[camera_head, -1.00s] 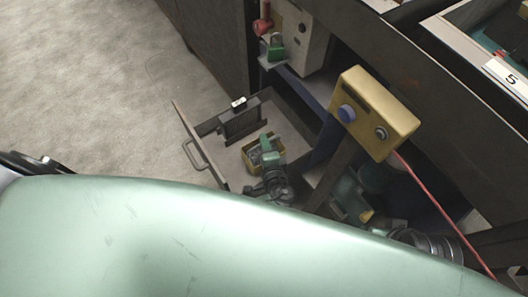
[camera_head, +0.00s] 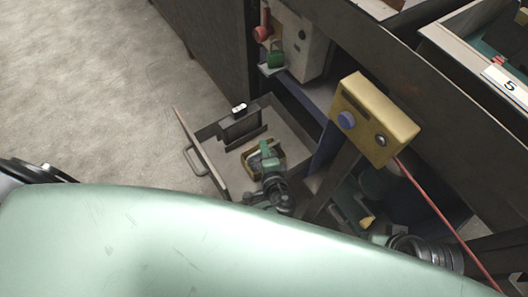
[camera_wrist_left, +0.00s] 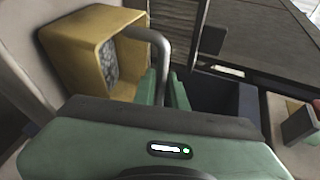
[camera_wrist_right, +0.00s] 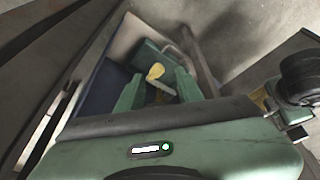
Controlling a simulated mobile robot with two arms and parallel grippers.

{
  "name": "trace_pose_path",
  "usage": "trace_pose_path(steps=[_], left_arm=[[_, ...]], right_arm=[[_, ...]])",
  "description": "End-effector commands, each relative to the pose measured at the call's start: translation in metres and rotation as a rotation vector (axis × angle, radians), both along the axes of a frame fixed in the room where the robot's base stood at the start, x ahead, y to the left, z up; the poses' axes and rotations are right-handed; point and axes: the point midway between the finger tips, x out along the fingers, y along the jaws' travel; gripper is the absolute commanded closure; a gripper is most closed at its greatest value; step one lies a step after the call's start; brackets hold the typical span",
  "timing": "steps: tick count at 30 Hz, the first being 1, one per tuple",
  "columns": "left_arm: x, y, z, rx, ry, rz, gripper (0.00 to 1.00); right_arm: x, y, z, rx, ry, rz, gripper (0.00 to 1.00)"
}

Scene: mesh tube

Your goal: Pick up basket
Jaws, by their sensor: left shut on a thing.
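The basket is a yellow, box-like thing (camera_head: 249,159) with a grey bent handle. It sits in or just over the open drawer, partly hidden by my left gripper (camera_head: 266,157). In the left wrist view the yellow basket (camera_wrist_left: 75,60) is at the upper left, with dark speckled contents. My left gripper (camera_wrist_left: 162,88) is shut on its grey handle (camera_wrist_left: 160,45). I cannot tell whether the basket touches the drawer floor. My right gripper (camera_wrist_right: 158,85) has its fingers apart, with a small yellow thing (camera_wrist_right: 155,72) beyond them.
The open drawer (camera_head: 207,167) has a front handle and a dark upright piece (camera_head: 242,128) inside. A yellow control box (camera_head: 375,118) with buttons and a red cable (camera_head: 428,198) stands to the right. Dark cabinet walls (camera_head: 205,40) rise behind. Grey floor (camera_head: 85,90) is clear at left.

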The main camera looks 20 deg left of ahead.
Motion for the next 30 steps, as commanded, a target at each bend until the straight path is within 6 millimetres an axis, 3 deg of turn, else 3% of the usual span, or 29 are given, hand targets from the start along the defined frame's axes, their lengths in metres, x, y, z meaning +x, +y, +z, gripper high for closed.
trace_pose_path(steps=[5, 15, 30], left_arm=[[-0.003, -0.001, 0.000, 0.000, 0.011, -0.003, 1.00], [-0.001, 0.000, 0.032, -0.001, 0.004, -0.001, 1.00], [0.000, 0.000, 0.086, -0.002, -0.001, 0.000, 1.00]], right_arm=[[0.000, 0.000, 0.002, 0.000, 0.000, 0.000, 0.64], [0.001, 0.000, 0.016, 0.001, -0.004, 0.000, 0.64], [0.016, 0.004, -0.062, -0.001, 0.041, 0.005, 0.64]])
